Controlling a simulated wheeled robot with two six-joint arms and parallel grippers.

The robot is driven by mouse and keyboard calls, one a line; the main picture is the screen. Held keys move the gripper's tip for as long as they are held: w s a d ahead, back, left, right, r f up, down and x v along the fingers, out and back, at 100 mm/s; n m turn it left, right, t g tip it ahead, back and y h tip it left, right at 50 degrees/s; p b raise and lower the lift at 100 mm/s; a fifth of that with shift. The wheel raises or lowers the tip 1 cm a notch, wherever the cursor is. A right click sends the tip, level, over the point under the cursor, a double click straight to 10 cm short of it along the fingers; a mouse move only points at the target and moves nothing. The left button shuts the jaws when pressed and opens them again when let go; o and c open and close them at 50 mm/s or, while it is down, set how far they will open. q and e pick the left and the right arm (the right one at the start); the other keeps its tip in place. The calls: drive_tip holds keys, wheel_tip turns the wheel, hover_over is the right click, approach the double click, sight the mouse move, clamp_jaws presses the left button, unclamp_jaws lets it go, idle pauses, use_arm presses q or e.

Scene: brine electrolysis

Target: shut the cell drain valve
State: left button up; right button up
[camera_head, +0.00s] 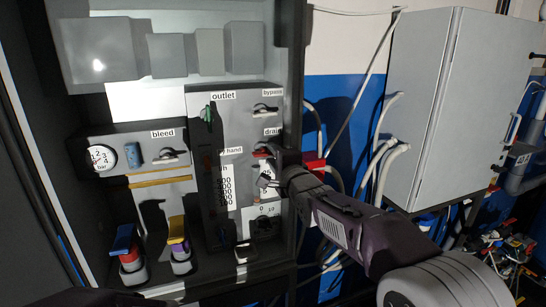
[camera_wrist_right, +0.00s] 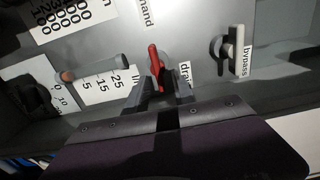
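The drain valve has a red lever, which shows just below the "drain" label (camera_head: 271,131) in the head view. In the right wrist view the red lever (camera_wrist_right: 154,58) stands near the "drain" label (camera_wrist_right: 185,74), which is partly covered. My right gripper (camera_head: 266,174) reaches in from the right, close to the panel. In the wrist view my right gripper's fingers (camera_wrist_right: 163,92) look spread, with the lower end of the lever in front of or between them. Whether they touch it I cannot tell. My left gripper is not in view.
The bypass valve handle (camera_head: 265,108) is above the drain, and beside it in the wrist view (camera_wrist_right: 233,50). The bleed valve (camera_head: 170,155), a pressure gauge (camera_head: 102,158) and the green outlet handle (camera_head: 208,112) are to the left. A grey cabinet (camera_head: 425,90) with hoses stands at right.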

drive_tip(key=b+v, duration=0.3)
drive_tip(key=v, duration=0.6)
drive_tip(key=shift+w+b, duration=0.2)
drive_tip(key=shift+b, duration=0.1)
drive_tip(key=s+d+f+g+h+b, duration=0.15)
drive_tip(key=d+f, duration=0.25)
drive_tip(key=f, duration=0.5)
drive_tip(key=s+d+f+g+h+b, duration=0.1)
drive_tip(key=d+f+g+h, duration=0.15)
drive_tip(key=f, duration=0.75)
drive_tip(key=s+d+f+g+h+b, duration=0.15)
drive_tip(key=d+f, duration=0.25)
drive_tip(key=f, duration=0.5)
drive_tip(key=s+d+f+n+g, duration=0.1)
drive_tip(key=s+f+n+g, duration=0.4)
drive_tip(key=s, duration=0.6)
drive_tip(key=s+d+f+n+g, duration=0.1)
drive_tip(key=s+f+n+g, duration=0.4)
drive_tip(key=s+f+n, duration=0.4)
wheel_tip(320, 180, down, 3)
drive_tip(key=shift+s+d+r, duration=0.1)
drive_tip(key=shift+s+d, duration=0.15)
drive_tip(key=shift+s, duration=0.75)
